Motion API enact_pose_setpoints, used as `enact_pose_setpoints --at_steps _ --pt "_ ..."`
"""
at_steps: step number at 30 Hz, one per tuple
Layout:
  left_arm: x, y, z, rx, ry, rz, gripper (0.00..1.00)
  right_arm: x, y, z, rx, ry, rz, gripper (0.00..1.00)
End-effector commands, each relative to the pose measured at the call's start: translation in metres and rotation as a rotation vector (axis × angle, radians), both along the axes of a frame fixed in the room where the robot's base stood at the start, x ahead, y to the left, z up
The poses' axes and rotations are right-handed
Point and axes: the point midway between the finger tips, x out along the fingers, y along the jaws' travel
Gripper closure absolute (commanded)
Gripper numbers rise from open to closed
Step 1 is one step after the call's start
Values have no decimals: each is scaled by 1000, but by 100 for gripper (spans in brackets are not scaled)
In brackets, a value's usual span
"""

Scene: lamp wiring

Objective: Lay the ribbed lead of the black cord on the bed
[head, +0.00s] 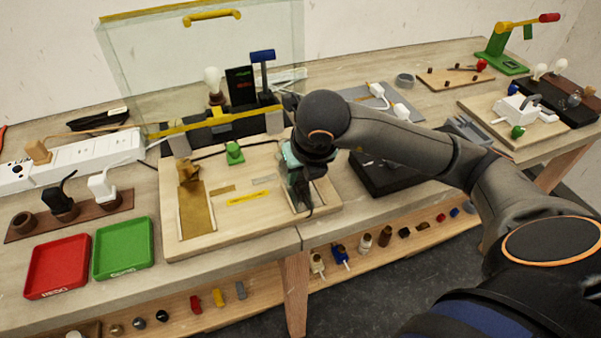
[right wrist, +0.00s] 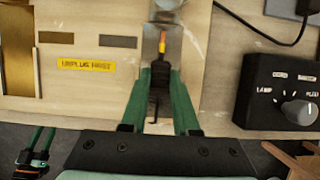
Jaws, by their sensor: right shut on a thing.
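My right gripper (head: 300,195) is over the right part of the wooden board. In the right wrist view its green fingers (right wrist: 162,95) are shut on a dark lead of the black cord, with a yellow and orange-red end (right wrist: 162,45) pointing away from me. The grey bed (right wrist: 153,60) lies under and around this lead; whether it touches is unclear. A brass-coloured bed (head: 197,212) is at the board's left. The black cord (head: 210,154) runs along the board's back. My left gripper (right wrist: 38,138) shows small, fingers apart, at lower left.
A green clip (head: 235,153) stands at the board's back, and a yellow label (head: 248,197) lies mid-board. Red (head: 58,265) and green (head: 123,248) trays are left. A black control box (right wrist: 285,92) is close on the right. A clear raised screen (head: 145,65) stands behind.

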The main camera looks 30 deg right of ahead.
Motion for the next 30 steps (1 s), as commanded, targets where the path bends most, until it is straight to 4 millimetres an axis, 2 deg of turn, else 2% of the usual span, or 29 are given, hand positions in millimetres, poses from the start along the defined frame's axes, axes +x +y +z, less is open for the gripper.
enact_pose_setpoints --at_steps 14,15,24,30 --pt "0 0 -6 0 0 0 50 0 0 -3 0 0 0 100" --pt "0 0 -5 0 0 0 50 0 0 -3 0 0 0 68" --pt "0 0 -5 0 0 0 50 0 0 -3 0 0 0 36" --pt "0 0 -5 0 0 0 50 0 0 -3 0 0 0 36"
